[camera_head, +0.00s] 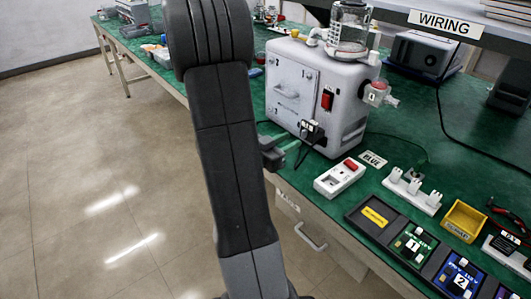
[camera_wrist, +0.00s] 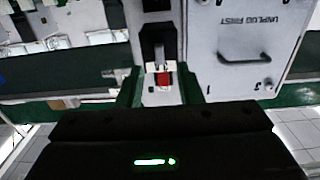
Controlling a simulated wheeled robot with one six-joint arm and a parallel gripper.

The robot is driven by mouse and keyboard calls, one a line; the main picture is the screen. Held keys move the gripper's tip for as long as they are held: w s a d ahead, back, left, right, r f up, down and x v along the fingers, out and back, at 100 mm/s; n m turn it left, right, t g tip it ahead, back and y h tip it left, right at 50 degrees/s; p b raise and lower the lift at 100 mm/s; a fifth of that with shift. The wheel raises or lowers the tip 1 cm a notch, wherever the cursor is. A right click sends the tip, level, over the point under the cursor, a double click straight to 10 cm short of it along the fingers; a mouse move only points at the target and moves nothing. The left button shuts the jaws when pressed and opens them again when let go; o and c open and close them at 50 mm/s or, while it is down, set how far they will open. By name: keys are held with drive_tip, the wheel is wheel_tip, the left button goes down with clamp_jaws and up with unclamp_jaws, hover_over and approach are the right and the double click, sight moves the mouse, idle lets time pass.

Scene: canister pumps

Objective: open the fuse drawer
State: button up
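The grey-white canister pump (camera_head: 343,125) stands on the green bench, with a red switch (camera_head: 327,100) on its body. A small black power fitting (camera_head: 312,130) sits low on it. In the wrist view a dark fitting (camera_wrist: 158,38) shows beside the panel lettered UNPLUG FIRST (camera_wrist: 285,40). I cannot make out the fuse drawer itself. My gripper (camera_head: 292,151) is beside the pump's lower front, just short of the black fitting. In the wrist view its green fingers (camera_wrist: 161,92) stand apart. A white piece with red shows between them, but they do not visibly grip it.
A white socket box with a red switch (camera_head: 340,178) lies in front of the pump. A white rack (camera_head: 411,194), a yellow bin (camera_head: 464,221) and a dark tray with boards (camera_head: 395,222) stand to the right. Cables cross the bench. Floor at left is clear.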

sight(302, 134)
drive_tip(key=v, duration=1)
drive_tip(key=shift+d, duration=0.1)
drive_tip(key=x, duration=1.3)
drive_tip(key=shift+w+d, duration=0.25)
drive_tip(key=shift+w, duration=0.05)
